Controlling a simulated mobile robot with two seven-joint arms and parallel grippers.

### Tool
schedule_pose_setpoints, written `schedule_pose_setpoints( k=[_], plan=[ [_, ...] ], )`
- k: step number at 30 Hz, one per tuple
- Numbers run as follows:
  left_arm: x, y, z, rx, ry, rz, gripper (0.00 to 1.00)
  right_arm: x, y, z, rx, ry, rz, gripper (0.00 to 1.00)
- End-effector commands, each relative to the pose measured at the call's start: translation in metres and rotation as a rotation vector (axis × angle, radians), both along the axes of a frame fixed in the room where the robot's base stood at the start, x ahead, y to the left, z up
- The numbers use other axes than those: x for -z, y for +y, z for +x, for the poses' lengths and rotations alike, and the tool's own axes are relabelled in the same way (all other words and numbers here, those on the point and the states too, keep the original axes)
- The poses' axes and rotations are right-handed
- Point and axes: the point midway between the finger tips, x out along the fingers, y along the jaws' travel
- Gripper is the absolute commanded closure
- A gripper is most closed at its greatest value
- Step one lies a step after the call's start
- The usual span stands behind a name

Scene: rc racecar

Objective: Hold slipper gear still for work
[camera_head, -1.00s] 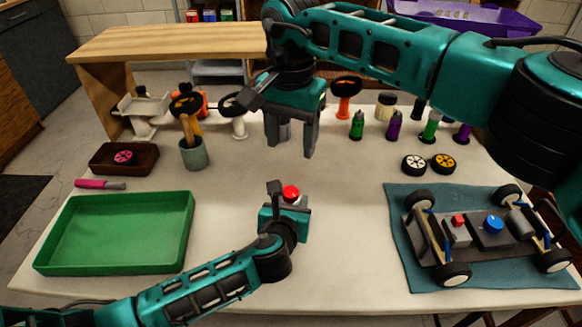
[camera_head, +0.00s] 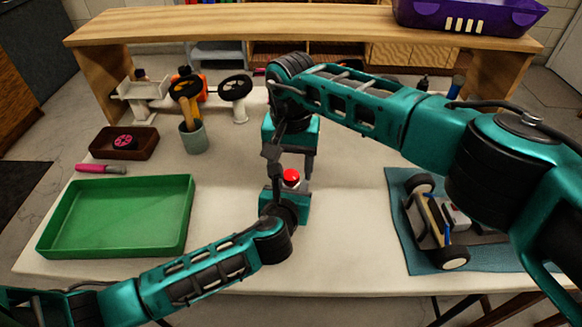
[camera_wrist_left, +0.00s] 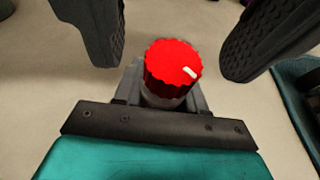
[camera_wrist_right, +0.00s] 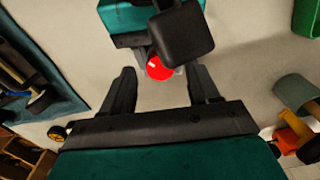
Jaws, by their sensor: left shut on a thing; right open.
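The slipper gear (camera_head: 291,176) is red, with a ridged rim and a white mark on top in the left wrist view (camera_wrist_left: 172,65). My left gripper (camera_head: 288,190) is shut on it and holds it upright over the middle of the table. My right gripper (camera_head: 293,166) is open, pointing down from above. Its two fingers stand on either side of the gear in the left wrist view, with gaps between. In the right wrist view the gear (camera_wrist_right: 158,68) shows between and beyond the open fingers; part of it is hidden by a dark block.
The car chassis (camera_head: 434,222) sits on a teal mat (camera_head: 400,195) at right, partly hidden by my right arm. A green tray (camera_head: 118,183), a brown box (camera_head: 103,142) and a tool cup (camera_head: 195,140) are at left. A wooden shelf (camera_head: 230,30) stands behind.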

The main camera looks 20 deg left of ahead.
Motion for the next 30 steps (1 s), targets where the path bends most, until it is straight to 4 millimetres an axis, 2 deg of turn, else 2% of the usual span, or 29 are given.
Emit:
schedule_pose_setpoints(
  k=[4, 13, 30],
  plan=[
    [-0.0001, 0.0001, 0.0, 0.0, 0.0, 0.0, 0.92, 0.0098, -0.0001, 0.0, 0.001, 0.0, 0.0, 0.4],
    [-0.0001, 0.0001, 0.0, 0.0, 0.0, 0.0, 0.92, 0.0112, 0.0, -0.0001, 0.0, 0.0, 0.0, 0.41],
    [0.0, 0.0001, 0.0, 0.0, 0.0, 0.0, 0.92, 0.0108, 0.0, 0.0, 0.001, 0.0, 0.0, 0.95]
  ],
)
